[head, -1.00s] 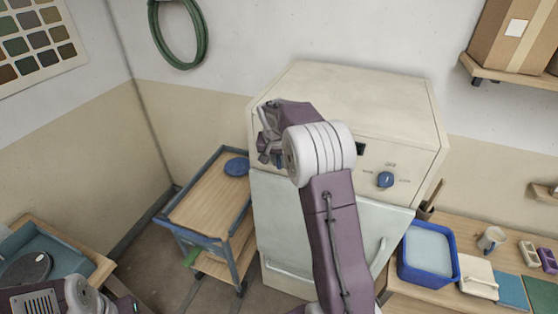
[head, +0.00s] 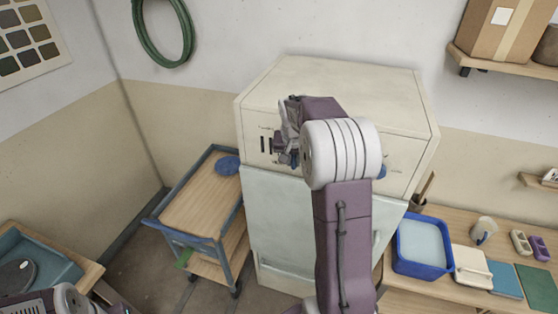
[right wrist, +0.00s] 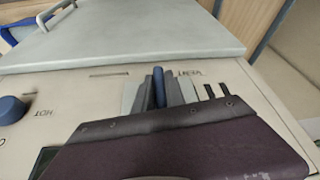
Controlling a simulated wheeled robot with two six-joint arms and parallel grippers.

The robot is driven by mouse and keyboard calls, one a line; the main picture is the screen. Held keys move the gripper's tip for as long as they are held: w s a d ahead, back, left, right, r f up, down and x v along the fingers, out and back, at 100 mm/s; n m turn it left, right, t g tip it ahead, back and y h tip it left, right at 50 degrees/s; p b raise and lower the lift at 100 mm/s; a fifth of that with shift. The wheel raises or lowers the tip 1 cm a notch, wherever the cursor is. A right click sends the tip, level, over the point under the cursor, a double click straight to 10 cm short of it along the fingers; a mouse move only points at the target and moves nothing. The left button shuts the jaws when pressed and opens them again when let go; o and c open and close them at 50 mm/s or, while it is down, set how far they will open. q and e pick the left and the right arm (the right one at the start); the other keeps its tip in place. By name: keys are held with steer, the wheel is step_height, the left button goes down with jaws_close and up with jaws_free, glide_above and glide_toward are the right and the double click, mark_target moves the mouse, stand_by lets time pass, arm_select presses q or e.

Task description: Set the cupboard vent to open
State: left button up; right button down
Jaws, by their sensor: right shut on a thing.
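The cream cupboard (head: 335,95) has a front panel above a pale door (head: 275,215). Dark vent slots (head: 266,145) show at the panel's left end. They also show in the right wrist view (right wrist: 215,91), beside the VENT lettering. My right gripper (head: 288,157) is at the panel just right of the slots. In the right wrist view its fingers (right wrist: 158,95) are shut around a blue vent knob (right wrist: 158,86). The knob is mostly hidden by the fingers and arm. Part of my left arm shows at the bottom left; its gripper is out of view.
A blue dial (head: 382,172) on the panel is partly behind my right arm. It shows in the right wrist view (right wrist: 11,109) near HOT. A trolley (head: 200,200) with a blue disc (head: 228,165) stands left. A table with a blue tub (head: 421,246) stands right.

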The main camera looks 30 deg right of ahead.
steer(key=shift+r, duration=0.1)
steer(key=c, duration=1.5)
jaws_free()
steer(key=shift+d, duration=0.15)
steer(key=shift+o, duration=0.5)
steer(key=shift+s+d, duration=0.15)
steer(key=b+v, duration=0.1)
steer(key=v, duration=0.8)
steer(key=shift+b, duration=0.3)
